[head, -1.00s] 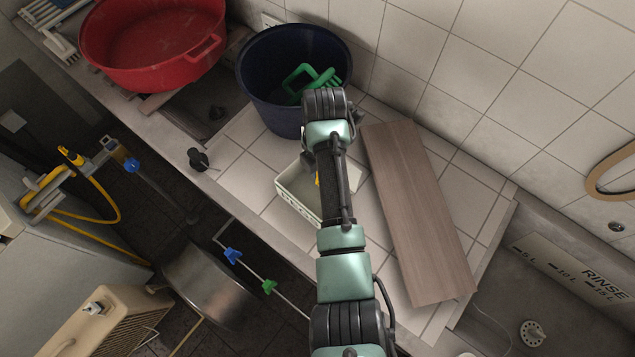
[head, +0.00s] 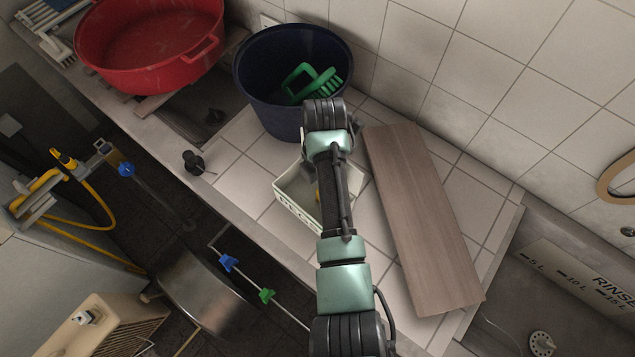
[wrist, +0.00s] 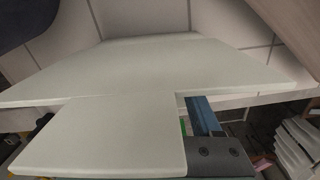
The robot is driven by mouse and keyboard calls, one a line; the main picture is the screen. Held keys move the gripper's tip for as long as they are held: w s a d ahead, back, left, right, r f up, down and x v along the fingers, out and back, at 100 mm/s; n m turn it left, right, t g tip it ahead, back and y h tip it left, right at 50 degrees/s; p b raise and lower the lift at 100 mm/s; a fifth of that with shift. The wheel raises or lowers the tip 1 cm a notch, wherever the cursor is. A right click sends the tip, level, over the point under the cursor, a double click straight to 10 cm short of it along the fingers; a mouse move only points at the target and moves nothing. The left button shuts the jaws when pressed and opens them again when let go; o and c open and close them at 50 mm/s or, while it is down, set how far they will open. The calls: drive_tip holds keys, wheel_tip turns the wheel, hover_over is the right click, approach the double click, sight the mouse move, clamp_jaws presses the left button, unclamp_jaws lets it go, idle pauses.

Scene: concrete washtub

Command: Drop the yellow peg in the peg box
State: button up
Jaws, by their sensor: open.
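The peg box (head: 284,203) is a pale, open-topped box on the white tiled counter, partly hidden behind my arm. A small yellow piece (head: 319,195), likely the yellow peg, shows within the box's outline beside my arm. I cannot tell its exact pose or whether it touches the floor of the box. No peg is clear there.
A dark stopper (head: 193,161) sits near the counter's front edge.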

wheel_tip(320, 180, up, 13)
drive_tip(key=p, duration=0.3)
idle(0.6)
